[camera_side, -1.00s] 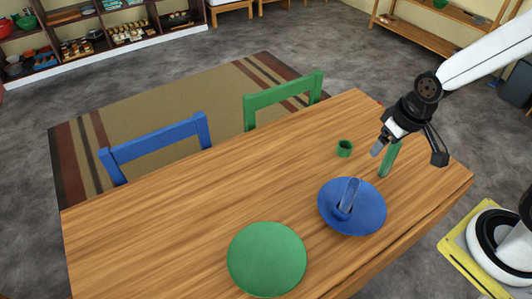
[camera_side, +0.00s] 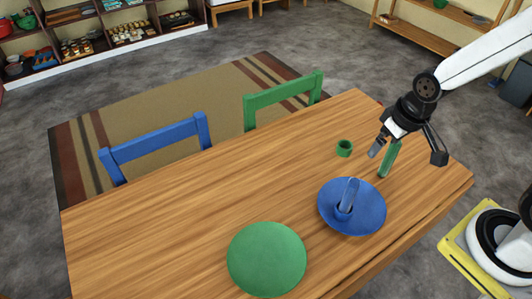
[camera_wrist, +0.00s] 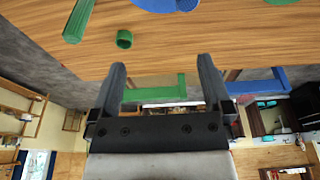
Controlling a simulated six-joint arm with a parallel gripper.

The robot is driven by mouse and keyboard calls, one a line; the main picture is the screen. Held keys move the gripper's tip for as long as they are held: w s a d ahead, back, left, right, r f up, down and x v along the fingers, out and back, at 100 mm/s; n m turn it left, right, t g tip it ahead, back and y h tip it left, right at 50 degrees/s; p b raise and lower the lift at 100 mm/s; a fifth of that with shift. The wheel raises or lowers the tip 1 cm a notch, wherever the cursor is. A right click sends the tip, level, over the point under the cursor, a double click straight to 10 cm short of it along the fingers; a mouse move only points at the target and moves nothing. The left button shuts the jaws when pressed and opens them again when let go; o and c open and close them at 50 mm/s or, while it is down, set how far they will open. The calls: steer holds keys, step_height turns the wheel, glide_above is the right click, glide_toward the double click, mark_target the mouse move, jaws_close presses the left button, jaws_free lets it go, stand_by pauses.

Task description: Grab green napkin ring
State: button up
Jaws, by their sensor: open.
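The green napkin ring (camera_side: 344,148) stands on the wooden table, to the left of my gripper (camera_side: 408,155) in the side view. In the wrist view the ring (camera_wrist: 124,40) shows at the upper left, beyond my fingers. My gripper (camera_wrist: 162,64) is open with nothing between its fingers. A green rolled napkin (camera_side: 389,160) is beside my gripper in the side view, separate from the ring. It also shows in the wrist view (camera_wrist: 78,20), left of the ring.
A blue plate (camera_side: 370,217) holds a blue napkin (camera_side: 348,193) in a blue ring (camera_side: 342,212). A green plate (camera_side: 266,258) lies at the front. A green chair (camera_side: 283,95) and a blue chair (camera_side: 155,142) stand at the far edge. The table's left half (camera_side: 150,220) is clear.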

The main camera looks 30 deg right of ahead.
steer(key=n+t+h, duration=0.2)
steer(key=n+h, duration=1)
steer(key=n, duration=0.9)
glide_toward(347, 144)
steer(key=shift+s+d+r, duration=0.15)
steer(key=shift+s+d, duration=0.1)
steer(key=shift+s, duration=0.15)
steer(key=shift+w+a+f+n+t+h, duration=0.15)
steer(key=shift+w+f+n+t+h, duration=0.25)
steer(key=shift+n, duration=0.3)
steer(key=shift+f, duration=0.1)
steer(key=shift+x, duration=1.3)
steer(key=shift+x, duration=2.55)
